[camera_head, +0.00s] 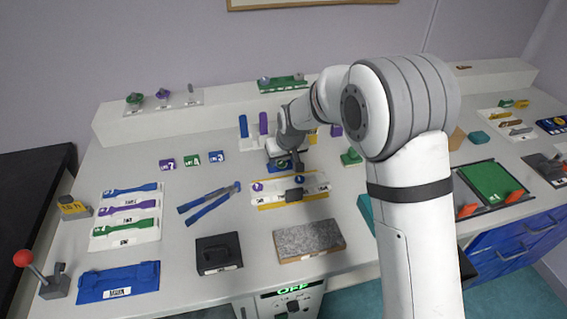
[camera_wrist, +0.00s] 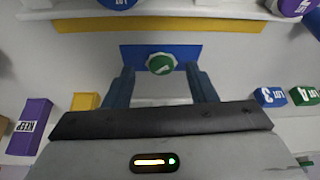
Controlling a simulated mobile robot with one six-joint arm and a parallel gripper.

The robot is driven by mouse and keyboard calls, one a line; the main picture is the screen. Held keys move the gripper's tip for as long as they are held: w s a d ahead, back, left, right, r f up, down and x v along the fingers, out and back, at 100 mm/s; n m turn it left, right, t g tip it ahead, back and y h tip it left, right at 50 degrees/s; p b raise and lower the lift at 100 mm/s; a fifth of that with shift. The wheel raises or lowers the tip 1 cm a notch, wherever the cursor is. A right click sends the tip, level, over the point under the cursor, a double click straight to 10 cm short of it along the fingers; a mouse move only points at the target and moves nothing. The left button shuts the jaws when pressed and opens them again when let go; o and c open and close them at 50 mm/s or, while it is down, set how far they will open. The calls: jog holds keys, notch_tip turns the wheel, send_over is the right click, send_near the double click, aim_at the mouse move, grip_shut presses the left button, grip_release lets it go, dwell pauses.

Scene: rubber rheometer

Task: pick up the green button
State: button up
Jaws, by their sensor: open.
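The green button (camera_wrist: 161,64) is a round green knob with a white mark, sitting on a blue base plate (camera_wrist: 188,52) in the wrist view. My gripper (camera_wrist: 161,80) is open, with its two dark blue fingers left and right of the button and nothing held. I cannot tell the height gap between the fingertips and the button. In the head view my gripper (camera_head: 288,163) is over the blue base, and the button shows only as a small green patch (camera_head: 282,164), mostly hidden.
A white tray with a yellow edge (camera_head: 290,202) lies just in front of the blue base. Blue tongs (camera_head: 209,201) lie to its left. Small lot blocks (camera_head: 191,160) stand further left. Purple and blue upright pieces (camera_head: 263,123) stand behind my gripper. A green piece (camera_head: 351,157) is to the right.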

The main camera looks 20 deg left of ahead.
aim_at(284, 165)
jog(key=shift+w+a+f, duration=0.1)
jog(key=shift+a+f, duration=0.05)
jog(key=shift+f, duration=0.2)
jog(key=c, duration=1)
notch_tip(284, 165, up, 10)
jog(key=shift+r, duration=0.1)
jog(key=shift+c, duration=0.2)
jog(key=o, duration=0.4)
jog(key=c, duration=0.3)
